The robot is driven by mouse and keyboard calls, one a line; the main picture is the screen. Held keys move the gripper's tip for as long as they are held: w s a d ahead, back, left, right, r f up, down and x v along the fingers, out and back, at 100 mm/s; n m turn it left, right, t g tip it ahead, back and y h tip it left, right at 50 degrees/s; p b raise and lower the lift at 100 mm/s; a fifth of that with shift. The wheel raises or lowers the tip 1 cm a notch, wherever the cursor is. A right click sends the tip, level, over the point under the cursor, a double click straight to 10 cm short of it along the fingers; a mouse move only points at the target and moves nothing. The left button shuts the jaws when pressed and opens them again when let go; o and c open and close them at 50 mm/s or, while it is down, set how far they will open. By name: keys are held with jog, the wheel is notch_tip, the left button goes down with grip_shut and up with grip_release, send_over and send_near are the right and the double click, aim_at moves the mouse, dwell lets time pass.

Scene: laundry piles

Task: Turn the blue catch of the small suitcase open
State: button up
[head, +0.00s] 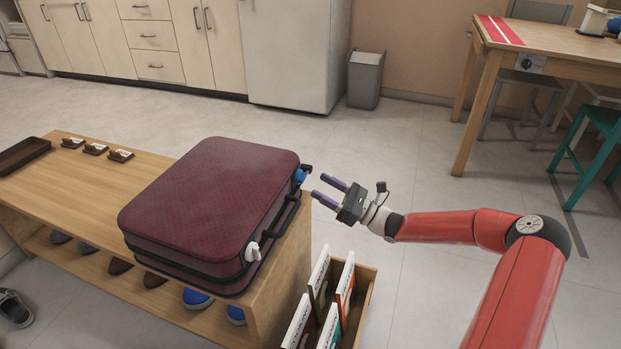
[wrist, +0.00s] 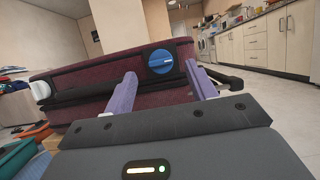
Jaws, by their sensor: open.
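The small suitcase (head: 212,195) is dark red with black trim and lies flat and closed on a wooden bench. Its blue catch (head: 300,177) is at the far end of the side facing my arm. In the wrist view the blue catch (wrist: 160,61) is a round knob with a bar across it. A white catch (head: 252,251) is at the near end of the same side. My gripper (head: 327,189) is open and empty, its two purple fingers pointing at the blue catch. In the wrist view the catch appears between the fingertips (wrist: 160,75), with a gap in the head view.
The bench (head: 60,185) holds a dark tray (head: 22,154) and small cards at its left; shoes sit on its lower shelf. A box of upright books (head: 360,305) stands beside the bench, below my gripper. A black handle (head: 283,222) sticks out between the catches.

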aim_at(305, 178)
jog(key=shift+x, duration=2.4)
jog(key=shift+c, duration=0.3)
jog(key=c, duration=0.9)
